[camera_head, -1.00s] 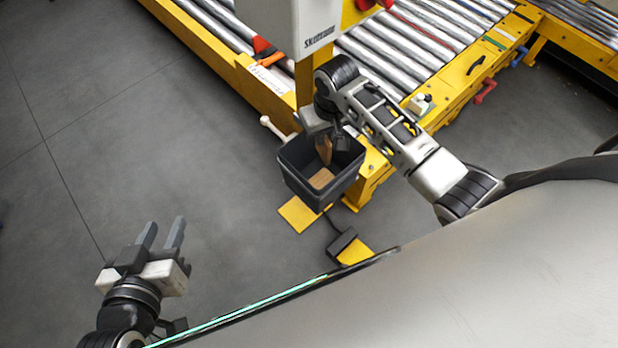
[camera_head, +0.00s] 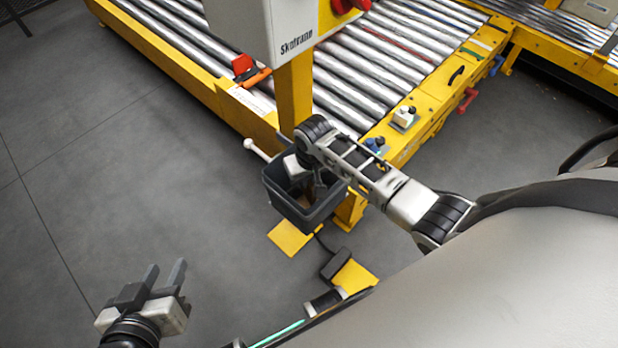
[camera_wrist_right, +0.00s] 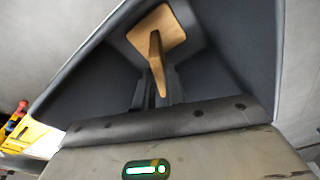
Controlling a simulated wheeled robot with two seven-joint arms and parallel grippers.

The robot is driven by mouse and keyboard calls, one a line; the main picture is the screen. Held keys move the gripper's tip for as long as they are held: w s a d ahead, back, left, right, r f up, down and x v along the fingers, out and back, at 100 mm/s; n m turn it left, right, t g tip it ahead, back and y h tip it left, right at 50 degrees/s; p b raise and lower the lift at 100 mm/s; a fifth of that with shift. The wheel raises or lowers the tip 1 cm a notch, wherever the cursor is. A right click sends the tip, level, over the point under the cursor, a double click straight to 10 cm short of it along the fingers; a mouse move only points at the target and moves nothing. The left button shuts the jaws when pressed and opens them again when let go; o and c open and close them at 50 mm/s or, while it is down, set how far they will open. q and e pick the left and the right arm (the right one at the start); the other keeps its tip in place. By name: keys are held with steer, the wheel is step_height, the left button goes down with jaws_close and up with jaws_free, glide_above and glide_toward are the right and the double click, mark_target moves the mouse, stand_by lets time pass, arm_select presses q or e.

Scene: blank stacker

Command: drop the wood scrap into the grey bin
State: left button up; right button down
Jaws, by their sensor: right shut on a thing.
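The grey bin (camera_head: 312,212) stands beside the roller conveyor, below the post. My right gripper (camera_head: 314,189) reaches down into the bin's mouth. In the right wrist view, its fingers (camera_wrist_right: 157,90) are shut on the wood scrap (camera_wrist_right: 156,62), a narrow brown piece pointing down into the bin. A flat tan piece (camera_wrist_right: 172,28) lies on the bin's floor beyond it; I cannot tell whether the scrap touches it. In the head view my wrist hides most of the bin's inside. My left gripper (camera_head: 163,274) is open and empty over the floor at lower left.
The yellow-framed roller conveyor (camera_head: 350,85) runs behind the bin. A yellow post (camera_head: 294,95) carries a grey control box (camera_head: 262,28) above my right wrist. A white-knobbed lever (camera_head: 256,149) sticks out near the bin's rim. A yellow pedal (camera_head: 354,276) lies in front. The floor at left is clear.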

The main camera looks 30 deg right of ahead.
steer(key=shift+f, duration=0.4)
steer(key=c, duration=1.5)
jaws_free()
